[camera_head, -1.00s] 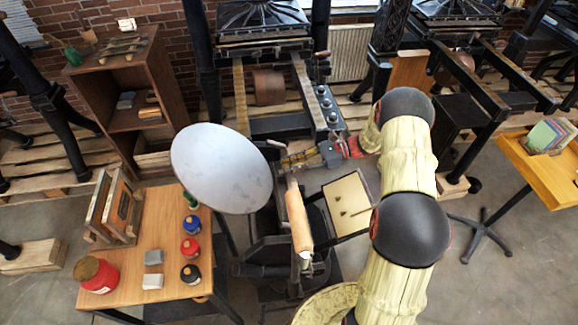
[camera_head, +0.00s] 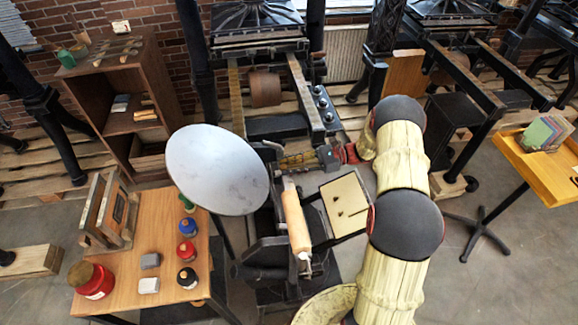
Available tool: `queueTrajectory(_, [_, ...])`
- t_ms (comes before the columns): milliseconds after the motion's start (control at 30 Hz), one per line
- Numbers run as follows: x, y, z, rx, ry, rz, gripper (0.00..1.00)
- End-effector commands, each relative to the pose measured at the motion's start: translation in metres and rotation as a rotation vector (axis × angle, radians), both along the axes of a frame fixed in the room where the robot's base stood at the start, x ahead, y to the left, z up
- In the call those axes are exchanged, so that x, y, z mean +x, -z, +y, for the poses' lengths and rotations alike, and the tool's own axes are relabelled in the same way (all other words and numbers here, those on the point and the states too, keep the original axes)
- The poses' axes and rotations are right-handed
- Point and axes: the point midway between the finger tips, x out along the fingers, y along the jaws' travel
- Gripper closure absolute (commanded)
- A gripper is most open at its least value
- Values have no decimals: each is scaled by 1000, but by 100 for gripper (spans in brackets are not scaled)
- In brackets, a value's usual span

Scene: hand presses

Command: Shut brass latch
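A small hand press with a round grey disc (camera_head: 217,170) and a wood-coloured roller (camera_head: 296,220) stands in the middle. My arm reaches from the lower right up and then left behind the press. My gripper (camera_head: 300,160) is small at its end, past the red wrist band, pointing left beside the press's upper right side. A yellowish, brass-like strip lies at its tip; I cannot tell whether it is the brass latch or part of the gripper. The fingers are too small to tell open from shut. No latch can be clearly made out.
A wooden table (camera_head: 150,262) at left holds ink jars, grey blocks and wooden frames. A pale tray (camera_head: 344,206) with small dark pieces sits right of the roller, close to my arm. A large press (camera_head: 262,45) stands behind. Bare floor shows at right.

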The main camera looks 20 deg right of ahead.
Motion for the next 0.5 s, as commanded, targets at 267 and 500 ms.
queueTrajectory(267, [0, -1, 0, 0, -1, -1, 64])
queueTrajectory(500, [0, -1, -3, 0, -1, -1, 64])
